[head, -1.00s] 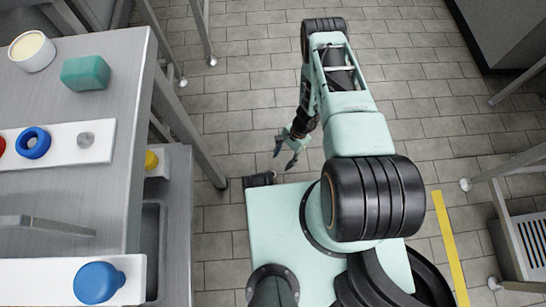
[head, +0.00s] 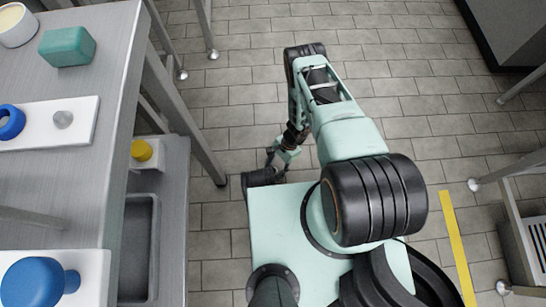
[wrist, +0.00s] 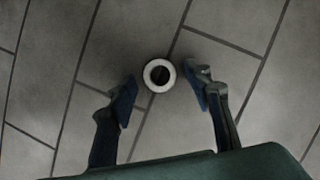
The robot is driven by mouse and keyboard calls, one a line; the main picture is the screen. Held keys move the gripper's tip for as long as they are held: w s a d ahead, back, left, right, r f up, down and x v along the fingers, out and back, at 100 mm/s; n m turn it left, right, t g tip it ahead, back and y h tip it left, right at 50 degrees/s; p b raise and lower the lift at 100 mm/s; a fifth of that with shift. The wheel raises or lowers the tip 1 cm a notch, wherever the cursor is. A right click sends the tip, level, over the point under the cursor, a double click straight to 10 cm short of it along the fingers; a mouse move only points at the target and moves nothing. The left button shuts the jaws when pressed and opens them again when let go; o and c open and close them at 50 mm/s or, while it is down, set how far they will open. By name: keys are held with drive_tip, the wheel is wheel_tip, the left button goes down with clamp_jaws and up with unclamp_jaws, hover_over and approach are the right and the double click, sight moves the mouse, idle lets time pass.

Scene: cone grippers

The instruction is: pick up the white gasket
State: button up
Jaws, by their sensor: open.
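The white gasket (wrist: 147,76) is a pale ring with a dark centre, in the middle of the wrist view over the grey floor tiles. My gripper (wrist: 166,92) is open and empty, with one finger left of the gasket and one right of it. The gasket appears between the fingertips and slightly beyond them; no contact shows, and I cannot tell the height gap. In the head view my gripper (head: 274,163) hangs low near my base. I cannot make out the gasket there.
A metal table (head: 102,85) at left bears a teal block (head: 67,46), a white tub (head: 17,30) and a white strip with a blue ring (head: 10,122). A lower sink unit (head: 175,190) holds a yellow piece (head: 141,150). Open tiled floor lies ahead and right.

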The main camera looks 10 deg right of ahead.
drive_tip(key=c, duration=0.8)
drive_tip(key=shift+r, duration=0.15)
